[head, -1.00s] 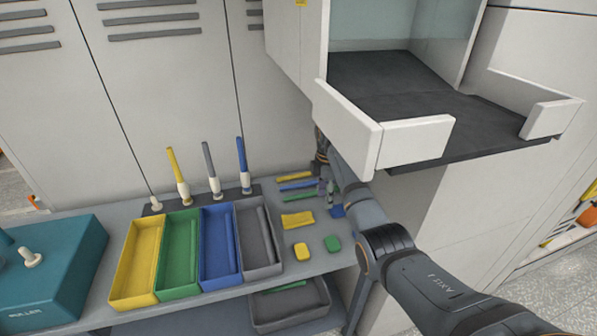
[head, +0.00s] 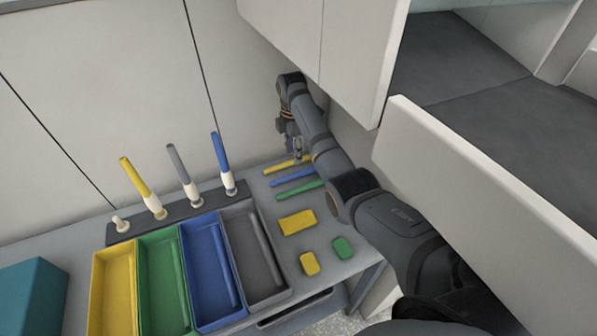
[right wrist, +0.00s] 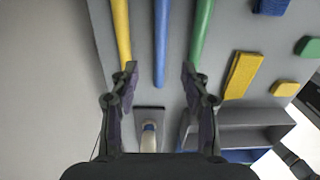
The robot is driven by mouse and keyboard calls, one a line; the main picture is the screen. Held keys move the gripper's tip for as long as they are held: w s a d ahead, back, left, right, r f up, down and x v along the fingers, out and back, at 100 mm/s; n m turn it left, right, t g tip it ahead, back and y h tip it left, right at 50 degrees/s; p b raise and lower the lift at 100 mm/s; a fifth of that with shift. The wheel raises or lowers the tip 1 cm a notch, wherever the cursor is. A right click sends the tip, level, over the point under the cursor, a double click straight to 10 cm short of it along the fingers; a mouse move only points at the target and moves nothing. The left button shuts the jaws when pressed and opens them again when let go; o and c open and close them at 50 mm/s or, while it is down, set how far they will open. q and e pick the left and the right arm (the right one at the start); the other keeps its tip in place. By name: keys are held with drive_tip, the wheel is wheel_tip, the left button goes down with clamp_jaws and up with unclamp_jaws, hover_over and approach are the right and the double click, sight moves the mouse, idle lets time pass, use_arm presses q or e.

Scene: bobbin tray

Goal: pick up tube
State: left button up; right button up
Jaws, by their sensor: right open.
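Three loose tubes lie side by side on the grey table: yellow (head: 280,167), blue (head: 293,181) and green (head: 307,190). My right gripper (head: 297,156) is near the yellow tube in the head view. In the right wrist view its open fingers (right wrist: 159,75) point along the tubes. The blue tube (right wrist: 162,40) runs in the gap between them, the yellow tube (right wrist: 121,30) lines up with the left finger and the green tube (right wrist: 201,30) with the right. I cannot tell the height above the table. Nothing is held. My left gripper is out of view.
Yellow, grey and blue tubes stand on a dark rack (head: 180,214), beside one bare peg (head: 121,224). Yellow, green, blue and grey bins (head: 283,284) stand in front. Small yellow and green blocks (head: 342,248) lie right. A white cabinet with an open drawer (head: 480,180) overhangs the right side.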

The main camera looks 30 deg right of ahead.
hover_over(296, 173)
drive_tip(key=f, duration=0.4)
drive_tip(key=shift+w+a+f, duration=0.1)
drive_tip(key=shift+a+f, duration=0.05)
drive_tip(key=shift+a, duration=0.15)
drive_tip(key=f, duration=0.5)
drive_tip(key=shift+d+p, duration=0.3)
drive_tip(key=shift+c, duration=0.2)
clamp_jaws()
